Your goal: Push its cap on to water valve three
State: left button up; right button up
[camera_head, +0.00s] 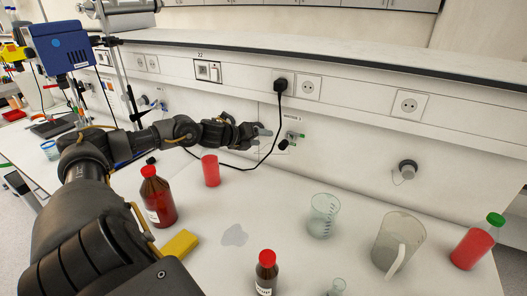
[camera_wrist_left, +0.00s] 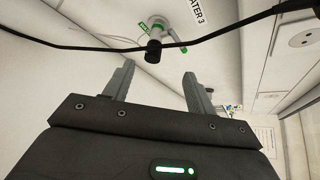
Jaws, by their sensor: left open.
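Water valve three (camera_head: 295,135) is on the wall panel in the head view, with green parts. It also shows at the top of the left wrist view (camera_wrist_left: 158,25), beside a label ending in "ATER 3". A black cap-like piece (camera_wrist_left: 153,50) is at the valve's outlet end and also shows in the head view (camera_head: 283,145). I cannot tell how far it is seated. My left gripper (camera_head: 262,130) is open and empty, just left of the valve. In the left wrist view its two fingers (camera_wrist_left: 158,72) point towards the black piece, apart from it.
A black cable (camera_wrist_left: 85,46) crosses near the valve and hangs from a plug (camera_head: 281,86). Red-capped brown bottles (camera_head: 158,203), a red cup (camera_head: 211,171), a beaker (camera_head: 322,218), a jug (camera_head: 392,240) and a yellow block (camera_head: 180,245) stand on the bench below.

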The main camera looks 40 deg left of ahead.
aim_at(280, 145)
pick_arm(q)
jog(key=x, duration=0.3)
jog(key=f+x, duration=0.1)
jog(key=x, duration=0.2)
jog(key=b+x, duration=0.1)
jog(key=x, duration=0.2)
jog(key=shift+s+d+f, duration=0.25)
jog(key=shift+s+f, duration=0.1)
jog(key=shift+s, duration=0.05)
jog(key=shift+b+x, duration=0.35)
jog(key=shift+x, duration=0.7)
pick_arm(e)
jog(key=shift+w+f, duration=0.2)
jog(key=shift+f, duration=0.5)
jog(key=shift+w+f, duration=0.2)
jog(key=shift+f, duration=0.45)
